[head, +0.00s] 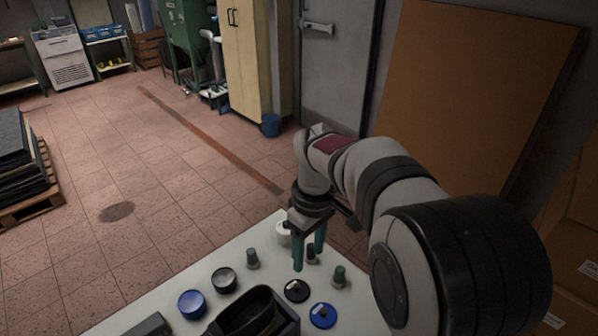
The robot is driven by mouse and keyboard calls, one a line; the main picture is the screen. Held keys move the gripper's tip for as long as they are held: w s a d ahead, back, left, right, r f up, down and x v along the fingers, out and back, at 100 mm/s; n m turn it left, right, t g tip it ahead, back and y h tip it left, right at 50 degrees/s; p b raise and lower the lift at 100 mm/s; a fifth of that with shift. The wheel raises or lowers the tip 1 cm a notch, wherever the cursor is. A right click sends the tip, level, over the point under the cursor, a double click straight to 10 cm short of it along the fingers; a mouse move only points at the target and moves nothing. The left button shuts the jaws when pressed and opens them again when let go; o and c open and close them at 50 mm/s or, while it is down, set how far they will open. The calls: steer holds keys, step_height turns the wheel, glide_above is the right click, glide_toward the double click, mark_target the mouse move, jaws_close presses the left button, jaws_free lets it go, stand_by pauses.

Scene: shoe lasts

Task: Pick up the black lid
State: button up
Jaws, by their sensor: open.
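The black lid (297,291) is a flat, round disc with a small pale mark on its top. It lies on the white table (240,240), between a black bin and a blue lid. My gripper (308,262) points down with its two teal fingers apart, just behind the black lid in the head view. Nothing shows between the fingers except a grey-topped peg (312,254) that stands at or behind them. I cannot tell how high the fingertips are above the table.
The blue lid (323,316) lies beside the black lid. A black bin (255,312), a round black container (224,280), a round blue container (191,304), a green-topped peg (339,276), a grey-topped peg (252,259) and a white object (283,235) stand around.

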mark_target(297, 286)
steer(key=w+a+f+n, duration=0.3)
steer(key=w+f+n, duration=0.1)
steer(key=w+f, duration=0.2)
steer(key=f, duration=1.4)
steer(key=shift+s+d, duration=0.25)
steer(key=shift+r, duration=0.1)
jaws_close()
